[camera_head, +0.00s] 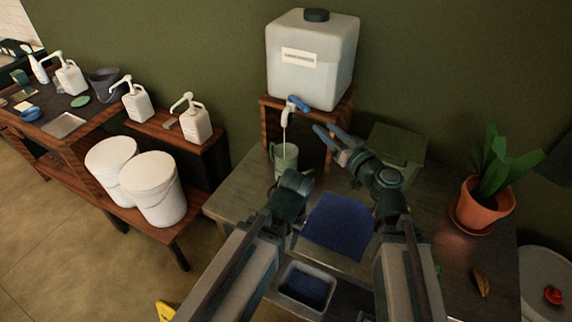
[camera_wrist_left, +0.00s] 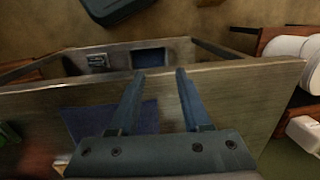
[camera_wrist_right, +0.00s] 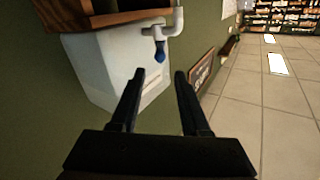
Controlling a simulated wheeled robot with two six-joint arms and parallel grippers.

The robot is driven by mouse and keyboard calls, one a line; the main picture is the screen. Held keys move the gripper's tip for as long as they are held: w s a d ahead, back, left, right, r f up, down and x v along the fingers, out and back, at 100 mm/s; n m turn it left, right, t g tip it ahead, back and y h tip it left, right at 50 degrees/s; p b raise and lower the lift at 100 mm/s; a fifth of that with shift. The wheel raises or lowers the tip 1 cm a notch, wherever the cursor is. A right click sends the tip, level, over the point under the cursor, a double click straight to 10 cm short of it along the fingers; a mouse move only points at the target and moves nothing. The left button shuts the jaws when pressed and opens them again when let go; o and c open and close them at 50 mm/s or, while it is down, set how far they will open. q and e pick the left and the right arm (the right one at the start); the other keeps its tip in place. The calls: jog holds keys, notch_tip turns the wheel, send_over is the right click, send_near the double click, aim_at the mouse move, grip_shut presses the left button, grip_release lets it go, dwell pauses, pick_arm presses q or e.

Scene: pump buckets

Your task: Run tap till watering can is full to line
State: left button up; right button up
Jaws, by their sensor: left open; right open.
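A white tank (camera_head: 312,62) stands on a wooden stand against the green wall. Its white tap with a blue lever (camera_head: 298,103) points down, and a thin stream runs from it. The pale green watering can (camera_head: 286,157) stands below the spout on the table; its fill line and water level cannot be made out. My right gripper (camera_head: 326,131) is open and empty, just right of and below the tap; the lever (camera_wrist_right: 160,50) also shows beyond its fingers in the right wrist view. My left gripper (camera_wrist_left: 158,75) is open and empty; in the head view it is in front of the can.
A blue cloth (camera_head: 338,226) lies on the table (camera_head: 238,192). A potted plant (camera_head: 480,205) stands at the right, a green box (camera_head: 398,150) behind. White buckets (camera_head: 154,190) and pump bottles (camera_head: 196,122) stand on the left bench. A grey bin (camera_head: 307,284) is in front.

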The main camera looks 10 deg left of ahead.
pick_arm(q)
jog(key=shift+c, duration=1.2)
grip_shut()
pick_arm(e)
jog(key=s+a+f+n+g+h, duration=0.1)
jog(key=s+a+f+g+h, duration=0.15)
jog(key=s+f+g, duration=0.45)
jog(key=s+a+f+n+g+h, duration=0.1)
jog(key=s+a+f+g, duration=0.35)
jog(key=f, duration=0.55)
pick_arm(q)
jog(key=n+t+h+p, duration=0.8)
jog(key=n+t+h, duration=0.25)
jog(key=h, duration=0.35)
send_near(300, 106)
jog(key=shift+n+g, duration=0.25)
jog(key=shift+g, duration=0.3)
jog(key=b+x, duration=0.1)
jog(key=x, duration=0.2)
jog(key=b+x, duration=0.2)
jog(key=x, duration=0.1)
jog(key=shift+w+d+r, duration=0.1)
jog(key=shift+w+d, duration=0.05)
jog(key=shift+w, duration=0.4)
pick_arm(e)
jog(key=s+d+m+g+h, duration=0.3)
jog(key=s+d+h, duration=0.5)
jog(key=s+d, duration=0.1)
jog(key=shift+d, duration=0.45)
